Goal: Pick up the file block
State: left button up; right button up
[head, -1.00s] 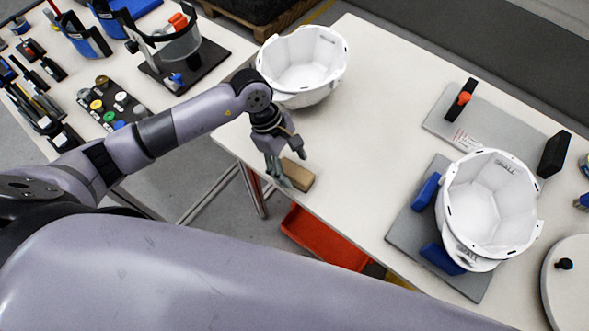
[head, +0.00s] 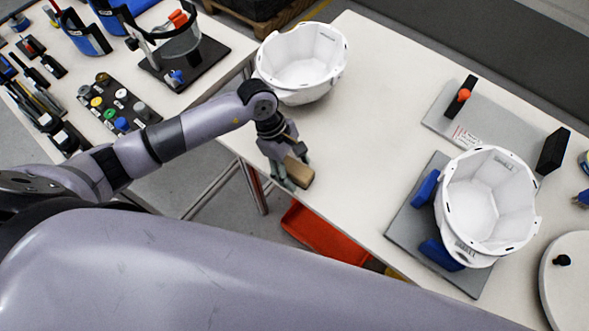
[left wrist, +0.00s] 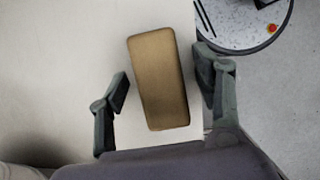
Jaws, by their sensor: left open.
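The file block (head: 299,172) is a small tan-brown block lying near the table's edge in the head view. In the left wrist view the file block (left wrist: 158,80) lies between my two open fingers, a little tilted, with gaps on both sides. The right finger is closer to it than the left one. My left gripper (head: 292,180) is open at the block, and its fingers hide part of it in the head view. The left gripper's fingers also show in the left wrist view (left wrist: 162,95). My right gripper is not in view.
A white helmet shell (head: 302,62) stands behind the gripper on the table (head: 360,110). Another white shell (head: 487,205) sits on a grey plate (head: 408,232) with blue pads at right. An orange-red bin (head: 322,236) is below the table edge. The table's middle is clear.

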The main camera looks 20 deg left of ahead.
pick_arm(q)
jog(key=shift+f, duration=0.1)
jog(key=shift+c, duration=0.4)
jog(key=c, duration=1.2)
